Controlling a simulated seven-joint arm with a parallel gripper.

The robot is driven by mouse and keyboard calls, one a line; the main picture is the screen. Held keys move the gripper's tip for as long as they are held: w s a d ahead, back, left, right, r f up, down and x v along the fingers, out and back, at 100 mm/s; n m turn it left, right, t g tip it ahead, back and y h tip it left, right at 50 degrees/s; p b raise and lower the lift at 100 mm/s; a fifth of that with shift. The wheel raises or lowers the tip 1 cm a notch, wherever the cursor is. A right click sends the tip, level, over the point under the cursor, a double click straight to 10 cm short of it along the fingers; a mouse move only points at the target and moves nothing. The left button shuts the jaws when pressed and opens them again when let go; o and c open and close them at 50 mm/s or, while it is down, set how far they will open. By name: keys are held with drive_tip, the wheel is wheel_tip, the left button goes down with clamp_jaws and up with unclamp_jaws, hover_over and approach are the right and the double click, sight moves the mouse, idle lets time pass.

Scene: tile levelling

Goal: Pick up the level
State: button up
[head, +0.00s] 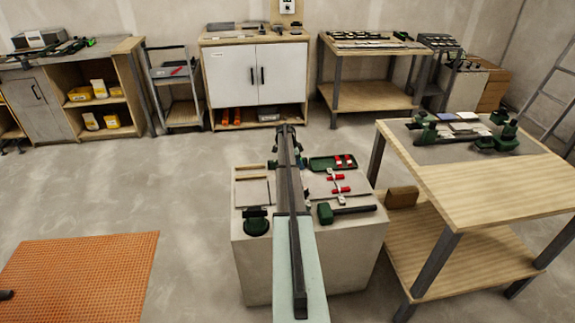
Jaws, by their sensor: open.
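I cannot make out a level for certain. A grey block (255,272) in the middle bears several small tools, and a long dark bar (295,240) over a pale teal slab (312,285) covers its centre. Anything beneath the bar is hidden. I see no gripper fingers clearly.
A wooden workbench (500,185) with green tools stands close on the right. An orange mat (80,275) lies on the floor at lower left. Cabinets (257,75) and shelves line the back wall.

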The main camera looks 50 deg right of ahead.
idle(0.3)
clamp_jaws()
idle(0.4)
drive_tip(key=shift+r, duration=0.4)
drive_tip(key=r, duration=0.9)
drive_tip(key=shift+w+a+r, duration=0.15)
drive_tip(key=shift+w+a, duration=0.1)
drive_tip(key=shift+w, duration=0.1)
drive_tip(key=a, duration=0.1)
drive_tip(key=w+a, duration=0.2)
drive_tip(key=shift+a+n, duration=0.25)
drive_tip(key=shift+n, duration=0.05)
drive_tip(key=s+a, duration=0.3)
drive_tip(key=a, duration=0.5)
drive_tip(key=s+a+f, duration=0.1)
drive_tip(key=s+a, duration=0.3)
drive_tip(key=a, duration=0.4)
drive_tip(key=shift+s+a, duration=0.25)
drive_tip(key=shift+a, duration=0.05)
